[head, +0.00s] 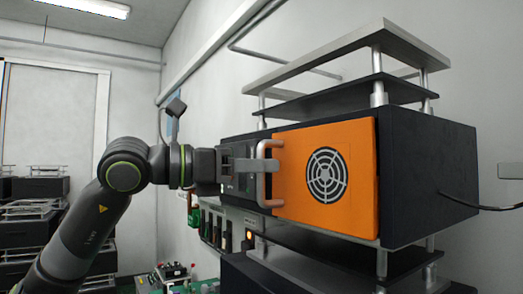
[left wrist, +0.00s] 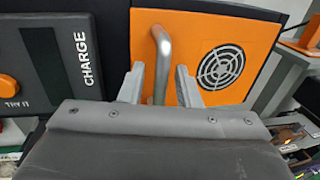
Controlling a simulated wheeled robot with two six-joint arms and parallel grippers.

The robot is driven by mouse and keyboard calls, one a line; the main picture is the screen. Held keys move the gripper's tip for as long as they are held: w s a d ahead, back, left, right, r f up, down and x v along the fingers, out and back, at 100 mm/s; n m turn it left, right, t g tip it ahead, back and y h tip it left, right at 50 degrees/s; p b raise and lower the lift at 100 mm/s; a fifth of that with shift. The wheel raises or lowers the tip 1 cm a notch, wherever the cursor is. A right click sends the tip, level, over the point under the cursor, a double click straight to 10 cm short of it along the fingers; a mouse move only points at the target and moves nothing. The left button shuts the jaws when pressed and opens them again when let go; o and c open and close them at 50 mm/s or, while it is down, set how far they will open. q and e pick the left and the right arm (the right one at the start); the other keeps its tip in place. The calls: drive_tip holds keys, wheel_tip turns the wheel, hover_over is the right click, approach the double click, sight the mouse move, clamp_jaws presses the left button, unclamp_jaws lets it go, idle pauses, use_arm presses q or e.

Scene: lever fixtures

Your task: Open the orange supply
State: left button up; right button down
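The orange supply (head: 350,215) is an orange front panel with a round fan grille on a dark box. It also shows in the left wrist view (left wrist: 251,73). Its silver bar handle (head: 272,203) stands upright along the panel's left edge. In the left wrist view the handle (left wrist: 161,45) passes between my two fingertips. My left gripper (left wrist: 160,82) is open around the handle, with a gap on both sides of the bar. In the head view the left gripper (head: 262,165) reaches the handle from the left. The panel looks flush with the box. My right gripper is in neither view.
A dark panel marked CHARGE (left wrist: 55,60) with an orange knob (left wrist: 8,87) is left of the supply. Grey shelves (head: 350,50) on posts are above the box. A cable (head: 480,206) leaves its right side. Open room lies in front of the orange panel.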

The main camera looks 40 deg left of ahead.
use_arm(q)
drive_tip(key=shift+w+d, duration=0.3)
drive_tip(key=shift+c, duration=0.3)
clamp_jaws()
